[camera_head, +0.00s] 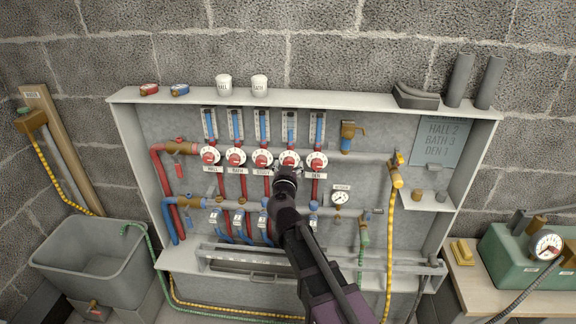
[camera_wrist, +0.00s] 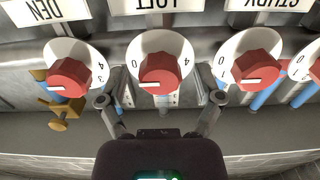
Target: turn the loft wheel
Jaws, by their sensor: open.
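The loft wheel is a red knob on a white numbered dial (camera_head: 289,158), second from the right in a row of several alike. In the wrist view, which is upside down, the loft wheel (camera_wrist: 162,72) is centred by its LOFT label (camera_wrist: 152,4). A white mark on the knob points left in that view. My gripper (camera_head: 287,171) is in front of the wheel, hiding its label in the head view. In the wrist view my gripper (camera_wrist: 161,98) is open, one finger low on each side of the knob; nothing is between them. I cannot tell whether they touch the dial.
The den wheel (camera_head: 317,160) and study wheel (camera_head: 262,157) stand close on either side. A gauge (camera_head: 340,198) and yellow hose (camera_head: 391,240) are to the right. A grey rail (camera_head: 230,256) runs along below, and a shelf (camera_head: 320,103) above.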

